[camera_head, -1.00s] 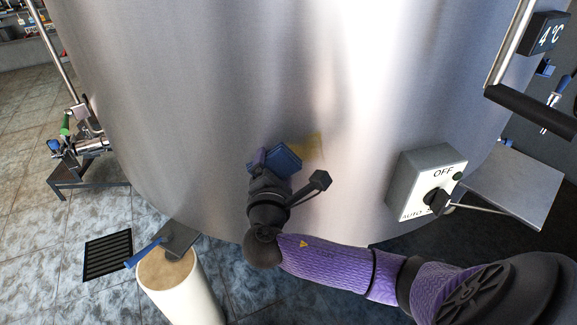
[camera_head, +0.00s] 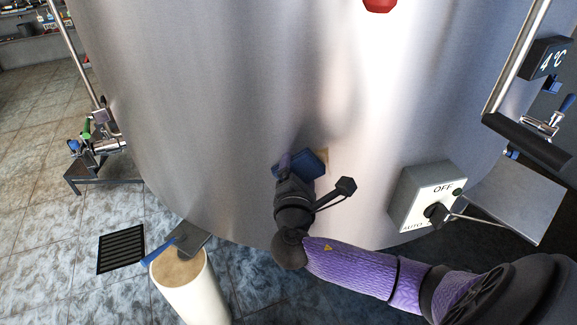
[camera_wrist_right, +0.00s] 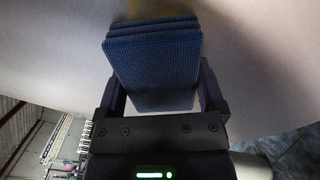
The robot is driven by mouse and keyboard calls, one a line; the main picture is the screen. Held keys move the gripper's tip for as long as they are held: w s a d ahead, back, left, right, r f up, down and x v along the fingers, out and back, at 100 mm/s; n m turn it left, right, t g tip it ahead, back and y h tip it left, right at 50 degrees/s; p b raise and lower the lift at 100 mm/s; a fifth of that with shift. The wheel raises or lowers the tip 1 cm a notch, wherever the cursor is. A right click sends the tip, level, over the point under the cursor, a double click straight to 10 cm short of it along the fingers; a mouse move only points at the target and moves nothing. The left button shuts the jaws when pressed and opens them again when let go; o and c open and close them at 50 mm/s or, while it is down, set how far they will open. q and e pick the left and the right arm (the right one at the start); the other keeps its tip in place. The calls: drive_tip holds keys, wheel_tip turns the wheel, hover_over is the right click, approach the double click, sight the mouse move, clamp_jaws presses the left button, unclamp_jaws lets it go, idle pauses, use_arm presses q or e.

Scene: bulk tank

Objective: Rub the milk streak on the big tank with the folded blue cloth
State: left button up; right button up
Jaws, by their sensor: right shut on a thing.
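The big steel tank (camera_head: 230,90) fills most of the head view. My right gripper (camera_head: 298,165) is shut on the folded blue cloth (camera_head: 314,163), low on the tank's front wall. The cloth appears to lie against the wall. A pale tan trace of the milk streak (camera_head: 324,160) shows just beside the cloth's right edge; any part behind the cloth is hidden. In the right wrist view the layered cloth (camera_wrist_right: 155,62) sits between both fingers, facing the tank wall (camera_wrist_right: 250,50). My left gripper is not in view.
A cream cylindrical stand (camera_head: 190,290) with a blue-handled scraper (camera_head: 178,243) on top is at lower left. A floor drain (camera_head: 122,248) and a pipe valve (camera_head: 98,145) are further left.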

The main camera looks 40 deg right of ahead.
sight(315, 168)
drive_tip(key=shift+s+d+r+p, duration=0.15)
drive_tip(key=shift+s+d+p, duration=0.35)
drive_tip(key=shift+s+d, duration=0.75)
drive_tip(key=shift+d, duration=0.15)
drive_tip(key=shift+s+d+p, duration=0.75)
drive_tip(key=shift+s+d, duration=0.35)
wheel_tip(315, 168, up, 2)
drive_tip(key=p, duration=0.2)
drive_tip(key=shift+r+p, duration=0.25)
drive_tip(key=shift+p, duration=0.15)
drive_tip(key=shift+w+a+f, duration=0.1)
drive_tip(key=shift+w, duration=0.05)
drive_tip(key=shift+w+a+f, duration=0.15)
drive_tip(key=shift+w+a, duration=0.9)
drive_tip(key=shift+a, duration=0.2)
drive_tip(key=shift+w+a+b, duration=0.5)
drive_tip(key=shift+w+a, duration=0.6)
drive_tip(key=shift+w, duration=0.05)
drive_tip(key=shift+w+a, duration=0.2)
drive_tip(key=shift+a, duration=0.05)
drive_tip(key=shift+w+a+b, duration=0.3)
drive_tip(key=shift+w+a, duration=0.6)
drive_tip(key=shift+a, duration=0.2)
drive_tip(key=shift+w+a, duration=0.15)
drive_tip(key=shift+a, duration=0.15)
drive_tip(key=shift+p+v, duration=1.3)
drive_tip(key=shift+v, duration=1.6)
